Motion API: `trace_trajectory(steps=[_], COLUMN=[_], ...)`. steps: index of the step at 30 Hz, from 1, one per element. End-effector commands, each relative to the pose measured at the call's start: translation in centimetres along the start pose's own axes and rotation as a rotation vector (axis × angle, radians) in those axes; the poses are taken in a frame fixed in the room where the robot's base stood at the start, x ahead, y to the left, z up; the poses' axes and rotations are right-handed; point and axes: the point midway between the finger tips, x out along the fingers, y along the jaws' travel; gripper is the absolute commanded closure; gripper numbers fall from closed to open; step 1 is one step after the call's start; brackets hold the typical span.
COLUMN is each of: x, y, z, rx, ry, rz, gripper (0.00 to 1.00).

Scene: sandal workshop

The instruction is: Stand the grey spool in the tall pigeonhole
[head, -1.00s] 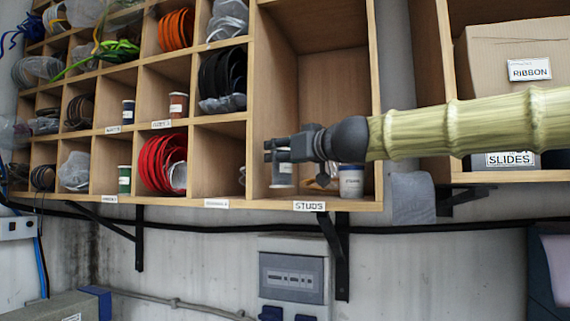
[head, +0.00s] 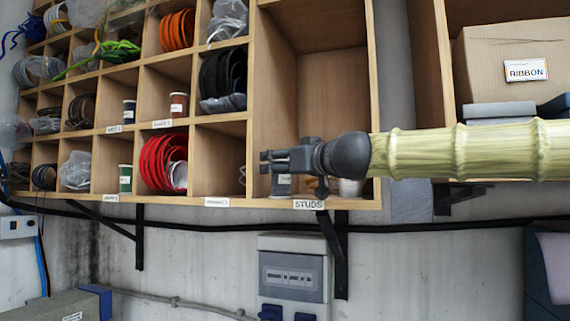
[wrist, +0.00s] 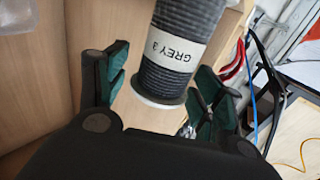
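The grey spool (wrist: 174,55) has dark grey windings, a white label reading GREY 3 and a pale end flange.
A pale container (head: 350,188) stands right of the spool, partly hidden behind my arm. A STUDS label (head: 309,204) is on the front edge. The pigeonhole's upper space is empty. Red coils (head: 164,162) fill a compartment to the left.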

Motion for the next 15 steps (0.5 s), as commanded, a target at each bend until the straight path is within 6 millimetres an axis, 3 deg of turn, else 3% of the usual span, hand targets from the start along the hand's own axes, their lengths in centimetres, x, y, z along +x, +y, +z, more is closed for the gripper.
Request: trace_trajectory(steps=[15], x=[-0.79], y=[-0.03], z=[-0.32], rx=[-0.003], ry=[0.002], rz=[0.0], gripper=[0.27])
